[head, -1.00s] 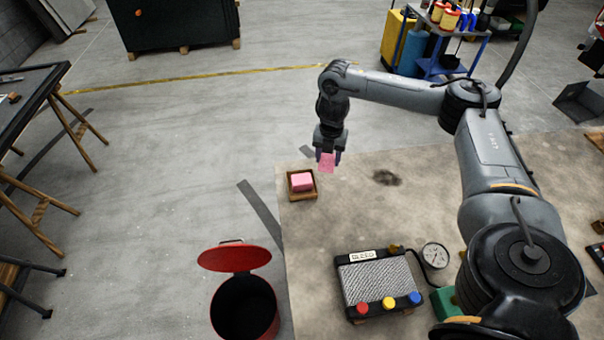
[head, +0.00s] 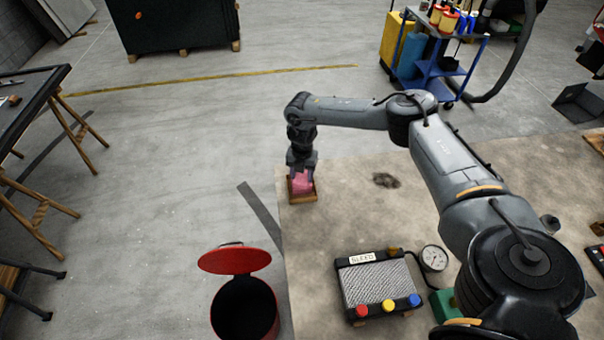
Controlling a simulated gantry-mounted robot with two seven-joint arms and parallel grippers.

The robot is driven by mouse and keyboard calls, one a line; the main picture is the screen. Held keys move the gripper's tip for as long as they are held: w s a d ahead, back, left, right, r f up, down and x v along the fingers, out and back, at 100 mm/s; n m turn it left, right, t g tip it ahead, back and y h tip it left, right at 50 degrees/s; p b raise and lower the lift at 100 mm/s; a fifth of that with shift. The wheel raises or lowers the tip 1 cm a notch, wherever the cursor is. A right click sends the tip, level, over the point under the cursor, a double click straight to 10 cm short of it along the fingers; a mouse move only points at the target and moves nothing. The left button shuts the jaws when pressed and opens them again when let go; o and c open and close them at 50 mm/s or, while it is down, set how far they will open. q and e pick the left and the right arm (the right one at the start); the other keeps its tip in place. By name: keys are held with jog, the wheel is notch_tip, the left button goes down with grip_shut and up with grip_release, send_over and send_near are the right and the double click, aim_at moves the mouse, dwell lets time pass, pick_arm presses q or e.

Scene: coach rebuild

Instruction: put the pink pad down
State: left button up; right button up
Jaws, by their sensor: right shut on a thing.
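The pink pad (head: 302,179) is between the fingers of my right gripper (head: 301,178), which is shut on it. The gripper points down over the small wooden tray (head: 303,198) at the far left corner of the bench top. More pink shows inside the tray, and I cannot tell where the held pad ends and the pads in the tray begin. The gripper hides part of the tray. My left gripper is not in view.
A red bin (head: 244,304) with its lid up stands left of the bench (head: 340,222). A box marked BLEED (head: 376,285) with coloured knobs and a gauge (head: 433,258) sit nearer. The bench between tray and box is clear.

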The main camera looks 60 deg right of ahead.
jog(key=shift+f, duration=0.15)
jog(key=shift+f, duration=0.1)
jog(key=o, duration=1.2)
